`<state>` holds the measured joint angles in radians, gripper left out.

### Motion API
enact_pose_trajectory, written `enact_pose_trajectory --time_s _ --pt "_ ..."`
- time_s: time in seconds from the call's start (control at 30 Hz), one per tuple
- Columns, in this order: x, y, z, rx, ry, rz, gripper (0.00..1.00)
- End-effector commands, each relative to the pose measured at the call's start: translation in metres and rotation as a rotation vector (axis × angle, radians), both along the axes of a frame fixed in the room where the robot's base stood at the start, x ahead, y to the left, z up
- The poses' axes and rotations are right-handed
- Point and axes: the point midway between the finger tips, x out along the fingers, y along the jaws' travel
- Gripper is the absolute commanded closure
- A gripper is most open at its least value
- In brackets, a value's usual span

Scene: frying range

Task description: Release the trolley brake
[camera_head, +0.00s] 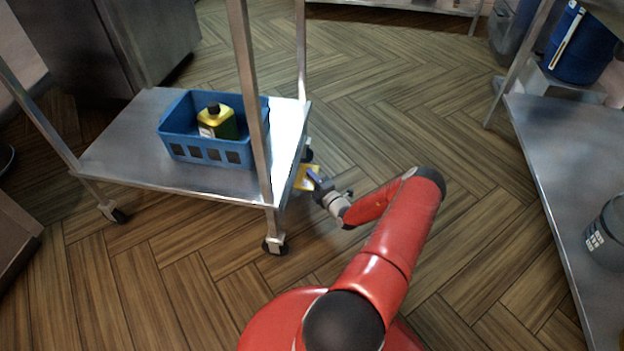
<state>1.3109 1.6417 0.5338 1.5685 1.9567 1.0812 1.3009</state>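The trolley (115,170) is a metal frame with a low shelf on casters, at the left of the head view. A small yellow part (306,177), which looks like the brake pedal, sits low at the trolley's right end. My gripper (314,177) is at the yellow part, close to or touching it. The gripper covers some of that part. The fingers are too small to tell whether they are open or shut, or whether they hold it.
A blue crate (200,151) with a yellow-green bottle (219,122) stands on the trolley shelf. Casters show at the near corner (274,245) and left (117,214). A metal table (560,150) stands at the right. The wooden floor (400,90) between is clear.

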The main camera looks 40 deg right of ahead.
Motion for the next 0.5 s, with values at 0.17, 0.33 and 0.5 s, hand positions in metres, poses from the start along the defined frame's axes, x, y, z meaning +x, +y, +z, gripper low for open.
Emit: enact_pose_trajectory --time_s 0.17,0.33,0.5 --pt "0.000 0.000 0.000 0.001 -0.001 0.001 0.67" --pt "-0.002 0.001 0.000 0.001 -0.001 0.001 0.67" --pt "-0.024 0.001 0.000 0.003 0.001 -0.002 0.67"
